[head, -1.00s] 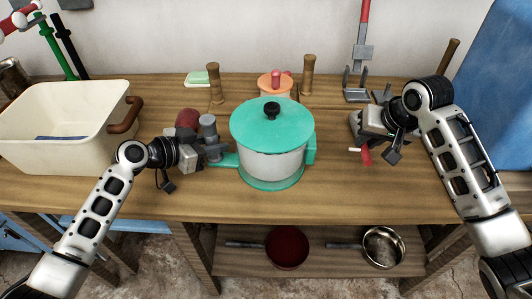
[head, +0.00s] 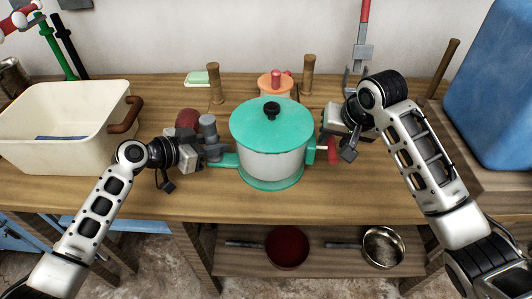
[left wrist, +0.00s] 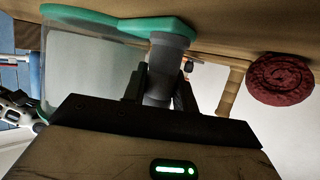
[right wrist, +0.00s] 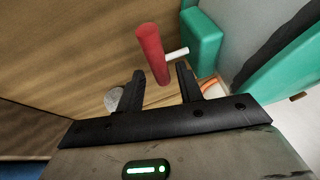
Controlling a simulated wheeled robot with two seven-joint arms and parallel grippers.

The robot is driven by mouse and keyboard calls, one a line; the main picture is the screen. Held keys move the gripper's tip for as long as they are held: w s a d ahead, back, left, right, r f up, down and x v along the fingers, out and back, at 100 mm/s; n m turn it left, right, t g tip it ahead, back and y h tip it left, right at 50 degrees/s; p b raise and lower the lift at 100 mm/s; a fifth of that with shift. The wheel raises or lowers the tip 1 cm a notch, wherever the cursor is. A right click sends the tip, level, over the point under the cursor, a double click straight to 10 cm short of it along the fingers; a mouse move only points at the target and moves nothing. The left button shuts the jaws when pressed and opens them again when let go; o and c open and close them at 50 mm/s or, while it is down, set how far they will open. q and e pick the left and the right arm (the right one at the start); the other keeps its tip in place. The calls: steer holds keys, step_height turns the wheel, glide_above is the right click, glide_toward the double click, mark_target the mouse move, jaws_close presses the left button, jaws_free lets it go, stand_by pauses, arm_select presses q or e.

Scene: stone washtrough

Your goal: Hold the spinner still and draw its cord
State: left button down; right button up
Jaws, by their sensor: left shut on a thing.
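The spinner (head: 275,164) is a clear bowl with a green lid (head: 257,123), black knob and green base, standing upright on the bench. A grey post (head: 208,126) rises from its green left arm. My left gripper (head: 212,150) is shut on this post, also seen in the left wrist view (left wrist: 160,85). The red cord handle (head: 332,152) with its white stub (right wrist: 177,53) is against the green housing (right wrist: 203,38) on the spinner's right side. My right gripper (right wrist: 162,75) is open, its fingers either side of the handle's near end with gaps. The cord itself is not visible.
A cream basin (head: 60,125) stands at left. Behind the spinner are an orange pot (head: 275,84), wooden posts (head: 309,75) and a green sponge (head: 196,78). A dark red round thing (left wrist: 281,80) lies behind my left gripper. The bench front right is clear.

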steer(key=shift+r, duration=3.5)
arm_select(q)
steer(key=c, duration=1)
jaws_free()
steer(key=shift+c, duration=0.2)
